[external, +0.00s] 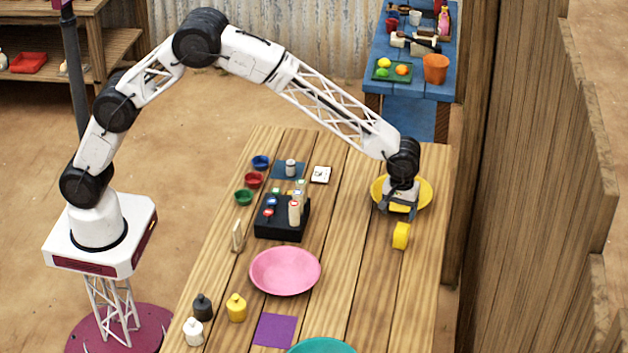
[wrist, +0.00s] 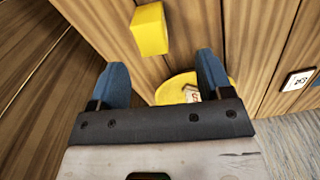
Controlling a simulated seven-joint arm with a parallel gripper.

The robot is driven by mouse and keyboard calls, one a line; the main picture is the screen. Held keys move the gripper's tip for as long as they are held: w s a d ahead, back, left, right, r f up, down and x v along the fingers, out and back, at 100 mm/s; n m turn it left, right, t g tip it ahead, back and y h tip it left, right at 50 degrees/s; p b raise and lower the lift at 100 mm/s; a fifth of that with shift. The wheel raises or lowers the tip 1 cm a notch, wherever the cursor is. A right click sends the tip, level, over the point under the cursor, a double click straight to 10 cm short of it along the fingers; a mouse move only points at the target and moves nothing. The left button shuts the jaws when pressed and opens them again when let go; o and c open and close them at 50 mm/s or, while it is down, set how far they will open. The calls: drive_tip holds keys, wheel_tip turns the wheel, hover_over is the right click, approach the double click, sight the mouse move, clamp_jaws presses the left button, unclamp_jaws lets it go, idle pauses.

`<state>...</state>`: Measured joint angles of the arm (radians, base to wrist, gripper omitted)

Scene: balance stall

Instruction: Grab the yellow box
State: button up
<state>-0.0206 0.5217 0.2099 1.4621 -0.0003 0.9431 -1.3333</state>
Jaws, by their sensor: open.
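The yellow box (external: 401,236) stands on the wooden table near its right side. In the wrist view the yellow box (wrist: 150,29) shows at the top, ahead of my fingertips and roughly between their lines. My gripper (external: 400,207) is open with nothing between its fingers. It is over the yellow plate, a little behind the box in the external view. The two blue fingers of my gripper (wrist: 158,68) are spread wide in the wrist view and do not touch the box.
The yellow plate (external: 426,193) lies under my gripper. A pink plate (external: 285,271), a black holder (external: 281,226) and several bottles stand farther left. A wooden wall (external: 530,150) rises to the right. The table in front of the yellow box is clear.

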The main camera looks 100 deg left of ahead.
sight(402, 228)
drive_tip(key=shift+w+f, duration=0.65)
drive_tip(key=shift+f, duration=0.15)
drive_tip(key=shift+f, duration=1.3)
drive_tip(key=shift+f, duration=2.6)
drive_tip(key=c, duration=1)
